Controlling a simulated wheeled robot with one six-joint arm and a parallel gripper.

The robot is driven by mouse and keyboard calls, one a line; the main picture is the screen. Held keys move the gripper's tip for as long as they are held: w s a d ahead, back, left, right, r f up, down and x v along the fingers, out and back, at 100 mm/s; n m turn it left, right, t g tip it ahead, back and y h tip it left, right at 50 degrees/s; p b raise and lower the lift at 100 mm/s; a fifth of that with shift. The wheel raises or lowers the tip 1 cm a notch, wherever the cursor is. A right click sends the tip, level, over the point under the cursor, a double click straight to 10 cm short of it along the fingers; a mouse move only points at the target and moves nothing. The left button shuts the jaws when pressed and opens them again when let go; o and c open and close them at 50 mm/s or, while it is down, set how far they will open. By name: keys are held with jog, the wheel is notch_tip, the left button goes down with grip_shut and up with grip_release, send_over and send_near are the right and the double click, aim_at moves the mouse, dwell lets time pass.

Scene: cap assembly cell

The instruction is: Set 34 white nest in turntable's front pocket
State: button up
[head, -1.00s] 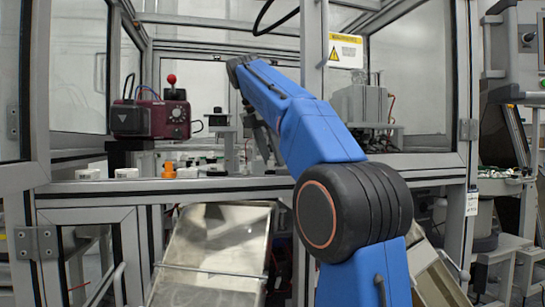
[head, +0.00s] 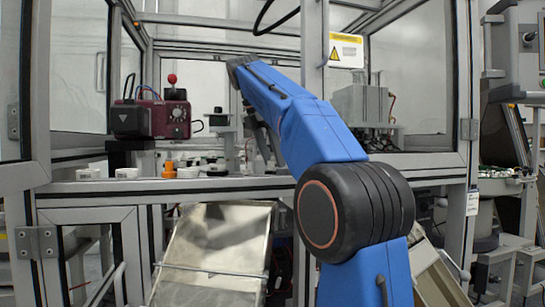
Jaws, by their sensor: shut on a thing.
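My blue arm (head: 315,135) reaches up and into the cell, then folds down behind itself. My gripper and whatever it holds are hidden behind the arm. White round cup-like parts stand on the cell's front ledge at the left, one at the far left (head: 88,174) and one beside it (head: 127,173). They are too small for any number to be read. A cluster of small white and grey parts (head: 215,162) lies deeper in the cell, left of the arm. I cannot make out the turntable or its front pocket there.
A dark red device with a red knob (head: 152,118) stands at the left. A small orange part (head: 169,169) is on the ledge. A metal frame post (head: 314,50) rises close to my arm. A sloping metal chute (head: 215,250) is below the ledge. A grey unit (head: 360,105) stands at the right.

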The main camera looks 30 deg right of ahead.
jog(key=shift+f, duration=0.45)
dwell(0.3)
jog(key=o, duration=1.1)
jog(key=shift+o, duration=0.2)
jog(key=shift+r, duration=0.15)
